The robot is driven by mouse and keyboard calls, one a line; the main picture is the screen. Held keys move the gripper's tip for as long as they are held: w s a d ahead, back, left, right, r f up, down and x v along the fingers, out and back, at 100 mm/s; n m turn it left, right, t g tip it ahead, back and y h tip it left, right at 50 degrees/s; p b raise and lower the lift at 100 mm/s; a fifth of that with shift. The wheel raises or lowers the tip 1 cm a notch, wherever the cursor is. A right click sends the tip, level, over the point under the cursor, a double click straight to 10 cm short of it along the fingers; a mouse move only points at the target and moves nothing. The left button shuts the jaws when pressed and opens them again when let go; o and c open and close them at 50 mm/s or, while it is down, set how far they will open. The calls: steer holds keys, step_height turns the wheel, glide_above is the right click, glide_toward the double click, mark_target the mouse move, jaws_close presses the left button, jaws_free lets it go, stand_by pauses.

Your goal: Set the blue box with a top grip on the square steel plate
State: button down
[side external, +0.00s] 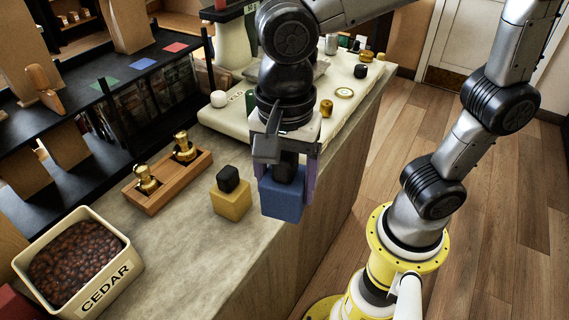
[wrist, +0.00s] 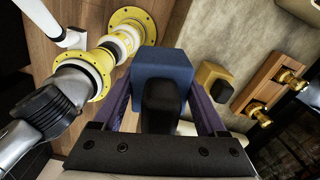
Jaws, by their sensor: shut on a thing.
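The blue box (side external: 281,205) has a black block-shaped grip (side external: 285,167) on its top. My gripper (side external: 287,184) is above it, pointing down, with its purple fingers shut on two sides of the box. In the wrist view the blue box (wrist: 160,62) and its black grip (wrist: 163,98) sit between the fingers (wrist: 160,95). The box shows over the counter near its front edge; I cannot tell whether it touches the counter. I cannot clearly make out the square steel plate; a grey flat surface (side external: 319,68) shows partly behind my arm.
A yellow box (side external: 231,203) with a black grip stands just left of the blue box. Left of it is a wooden holder (side external: 163,190) with brass pieces. A CEDAR bin (side external: 107,283) of brown beans stands front left. Small items crowd the pale raised surface (side external: 226,116) behind.

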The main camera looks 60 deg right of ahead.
steer(key=w+d+r+n, duration=0.1)
steer(key=w+r+n, duration=0.15)
steer(key=w, duration=0.35)
steer(key=w+r+n, duration=0.2)
steer(key=w+r, duration=0.2)
steer(key=w, duration=0.1)
steer(key=w+d+r, duration=0.2)
steer(key=w+d, duration=0.9)
steer(key=w+d+f+m, duration=0.1)
steer(key=d+f+m, duration=0.1)
steer(key=d, duration=1.3)
steer(key=w+d+f+m, duration=0.2)
steer(key=d+f+m, duration=0.1)
steer(key=d, duration=1.3)
steer(key=shift+d+m, duration=0.3)
steer(key=shift+m, duration=0.35)
steer(key=shift+w+f, duration=0.1)
steer(key=shift+f, duration=3.05)
